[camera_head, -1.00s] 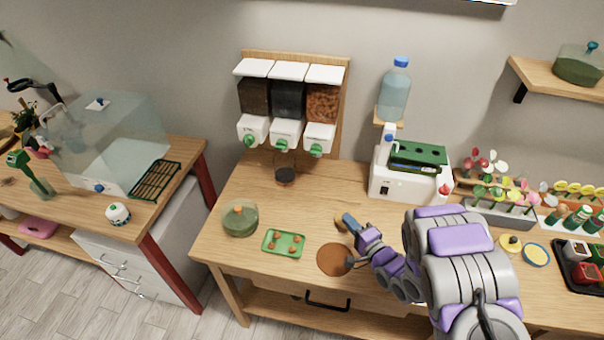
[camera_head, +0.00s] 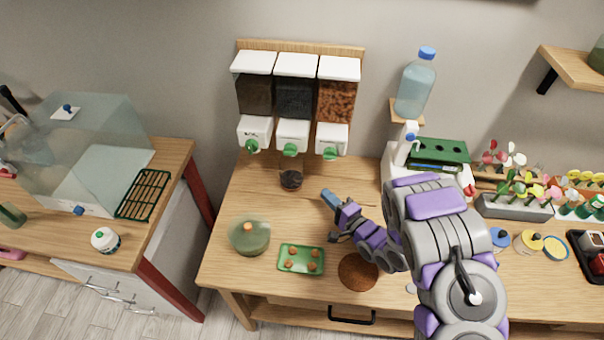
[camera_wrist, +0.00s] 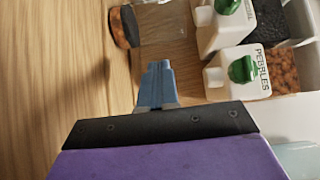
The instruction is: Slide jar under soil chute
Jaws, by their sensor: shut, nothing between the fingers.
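The jar (camera_head: 290,180) is small and clear, with a dark layer at its bottom. It stands upright on the wooden table below the middle dispenser. In the wrist view the jar (camera_wrist: 165,30) shows at the top, its tan and dark base toward the left. The soil chute appears to be the leftmost dispenser (camera_head: 252,133), with dark fill and a green knob; its label is unreadable. My gripper (camera_head: 327,196) is shut and empty, right of and nearer than the jar, not touching it. Its blue fingertips (camera_wrist: 158,72) point toward the jar's side.
The pebbles dispenser (camera_wrist: 242,70) hangs close to the fingers' right in the wrist view. The table left of the jar is clear.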

